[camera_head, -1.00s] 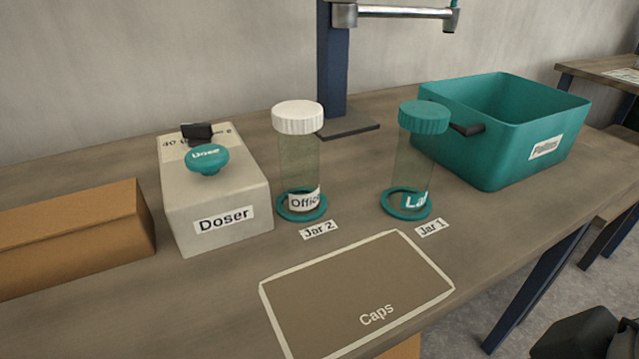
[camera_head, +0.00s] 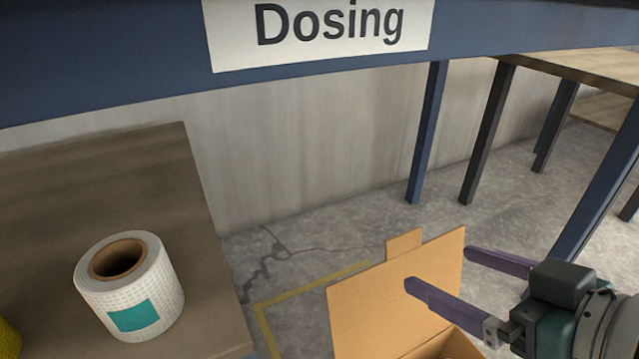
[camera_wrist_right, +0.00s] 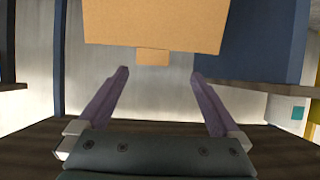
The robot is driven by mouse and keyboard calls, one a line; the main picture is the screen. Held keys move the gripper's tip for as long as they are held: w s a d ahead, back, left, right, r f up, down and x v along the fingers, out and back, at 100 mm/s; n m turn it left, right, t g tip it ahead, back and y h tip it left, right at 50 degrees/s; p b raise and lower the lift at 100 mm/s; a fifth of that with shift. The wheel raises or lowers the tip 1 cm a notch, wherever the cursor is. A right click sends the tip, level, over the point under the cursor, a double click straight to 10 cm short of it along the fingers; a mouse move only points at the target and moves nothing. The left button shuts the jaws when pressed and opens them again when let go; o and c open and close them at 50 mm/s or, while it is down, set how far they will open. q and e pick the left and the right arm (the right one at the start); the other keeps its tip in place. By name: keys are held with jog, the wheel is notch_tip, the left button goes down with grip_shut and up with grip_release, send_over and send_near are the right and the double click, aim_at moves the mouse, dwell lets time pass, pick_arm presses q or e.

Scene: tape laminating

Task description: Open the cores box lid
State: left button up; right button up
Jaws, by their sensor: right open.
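An open cardboard box (camera_head: 447,348), its label not visible, shows at the bottom of the head view, cut off by the frame edge. Its lid panel (camera_head: 375,300) stands up, with a small tab (camera_head: 404,242) on its upper edge. My right gripper (camera_head: 440,268) reaches in from the right, open and empty. One finger shows in front of the lid; the other shows past its right edge. In the right wrist view, a cardboard panel (camera_wrist_right: 155,25) with a tab (camera_wrist_right: 152,57) lies ahead of the open fingertips (camera_wrist_right: 159,74). Contact cannot be told. My left gripper is not in view.
A white roll (camera_head: 130,290) with a brown core and teal label stands on a table (camera_head: 90,180) at left. A blue table edge with a "Dosing" sign (camera_head: 320,35) crosses the top. Table legs (camera_head: 427,135) stand behind. Yellow tape (camera_head: 310,287) marks the floor.

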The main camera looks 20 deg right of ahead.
aim_at(405, 237)
jog(key=shift+t, duration=0.4)
jog(key=b+x, duration=0.2)
jog(key=x, duration=0.1)
jog(key=b+x, duration=0.2)
jog(key=x, duration=0.1)
jog(key=d+b+x, duration=0.1)
jog(key=b+x, duration=0.1)
jog(key=x, duration=0.1)
jog(key=shift+w+d, duration=0.15)
jog(key=shift+w+b, duration=0.3)
jog(key=shift+w, duration=0.15)
jog(key=c, duration=0.6)
grip_shut()
